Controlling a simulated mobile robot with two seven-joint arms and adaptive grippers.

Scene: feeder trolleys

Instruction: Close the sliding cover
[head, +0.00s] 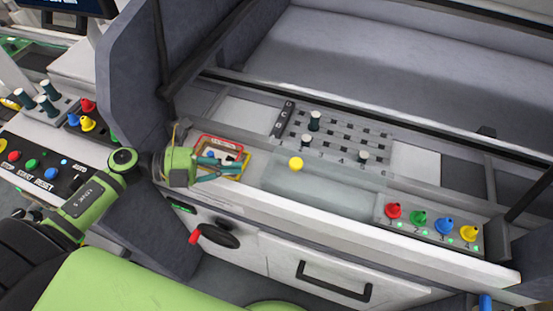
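The sliding cover appears to be the clear, pale panel (322,196) set in the front ledge of the trolley, with a round yellow knob (296,163) at its upper left. My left gripper (240,168) is just left of the panel, above a small framed area with red and yellow edges (221,142). Its teal fingers point right towards the knob, with a visible gap between fingers and knob. Whether the fingers are parted is hard to tell. My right gripper is not in view.
Red (393,211), green (418,219), blue (444,225) and yellow (469,233) knobs stand right of the panel. A slotted plate with dark pegs (315,121) lies behind it. Below are a crank wheel with a red handle (194,237) and a drawer handle (333,283). Dark bars cross behind.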

